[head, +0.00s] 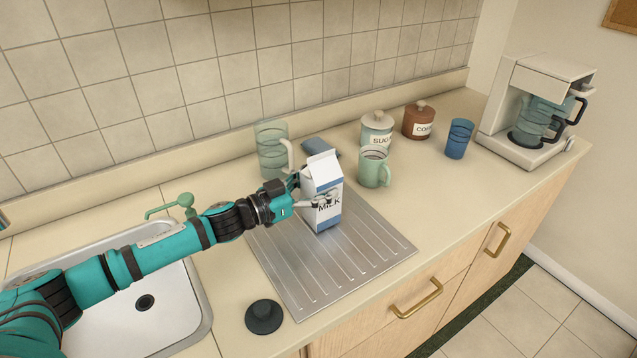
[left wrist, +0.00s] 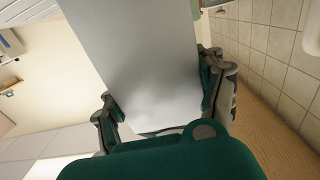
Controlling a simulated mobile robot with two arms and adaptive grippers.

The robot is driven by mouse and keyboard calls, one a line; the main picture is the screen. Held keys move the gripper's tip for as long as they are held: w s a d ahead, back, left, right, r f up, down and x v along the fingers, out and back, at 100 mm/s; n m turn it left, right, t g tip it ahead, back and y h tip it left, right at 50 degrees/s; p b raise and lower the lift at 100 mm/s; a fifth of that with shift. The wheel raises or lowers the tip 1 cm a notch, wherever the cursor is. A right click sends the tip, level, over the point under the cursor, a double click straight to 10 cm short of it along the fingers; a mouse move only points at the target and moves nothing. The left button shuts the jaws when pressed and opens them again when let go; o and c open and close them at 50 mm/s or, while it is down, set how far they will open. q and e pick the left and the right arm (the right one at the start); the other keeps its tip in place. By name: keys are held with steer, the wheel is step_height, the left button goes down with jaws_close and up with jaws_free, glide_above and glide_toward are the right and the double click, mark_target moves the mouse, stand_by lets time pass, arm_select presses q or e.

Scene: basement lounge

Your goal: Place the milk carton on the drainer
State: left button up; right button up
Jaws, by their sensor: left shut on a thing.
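The milk carton (head: 325,212) is white with a blue band and dark lettering, and stands upright in the head view. It is over the back part of the ridged metal drainer (head: 345,262); its base looks to be at the drainer surface, but I cannot tell whether it touches. My left gripper (head: 312,200) reaches in from the left and is shut on the carton, one finger in front and one behind. In the left wrist view the carton's pale side (left wrist: 150,65) fills the middle, between the two fingers (left wrist: 165,105). My right gripper is not in view.
A sink (head: 150,300) is left of the drainer, with a dark stopper (head: 264,316) by the front. Behind the carton stand a glass pitcher (head: 270,150) and a blue cloth-like item (head: 318,147). A green mug (head: 373,170), canisters, a blue cup (head: 458,139) and a coffee maker (head: 530,110) stand right.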

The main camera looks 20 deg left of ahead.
arm_select(q)
steer(key=shift+f, duration=0.15)
steer(key=o, duration=1.4)
steer(key=shift+s+a, duration=0.25)
steer(key=b+v, duration=0.3)
steer(key=v, duration=0.8)
steer(key=shift+r, duration=0.25)
